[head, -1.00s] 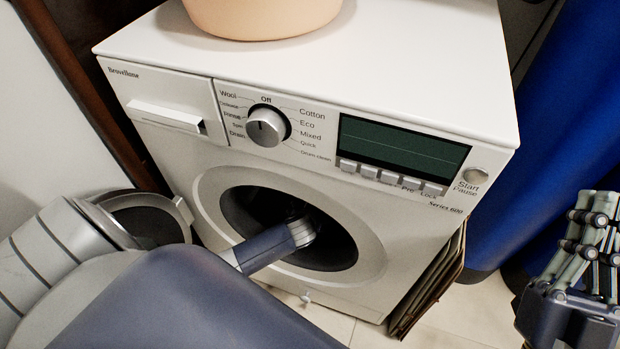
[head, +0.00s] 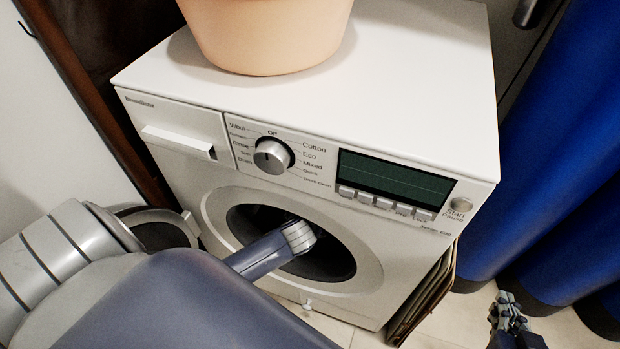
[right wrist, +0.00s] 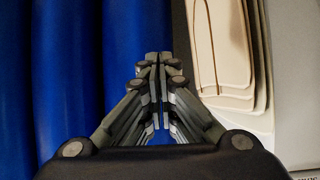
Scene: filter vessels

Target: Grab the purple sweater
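I see no purple sweater in either view. The washing machine (head: 375,85) stands with its round door (head: 158,228) swung open to the left. My left arm reaches to the dark drum opening (head: 335,258) in the head view. Its wrist end is in front of the opening, and my left gripper is hidden from sight. The drum's inside is too dark to show any contents. My right gripper (head: 507,308) is at the lower right, away from the machine. In the right wrist view (right wrist: 159,62) its fingertips are together, with nothing seen between them.
A peach-coloured tub (head: 265,35) stands on the machine's top. A blue curtain (head: 540,170) hangs at the right. Folded boards (head: 425,295) lean against the machine's right side. Some tiled floor is bare in front.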

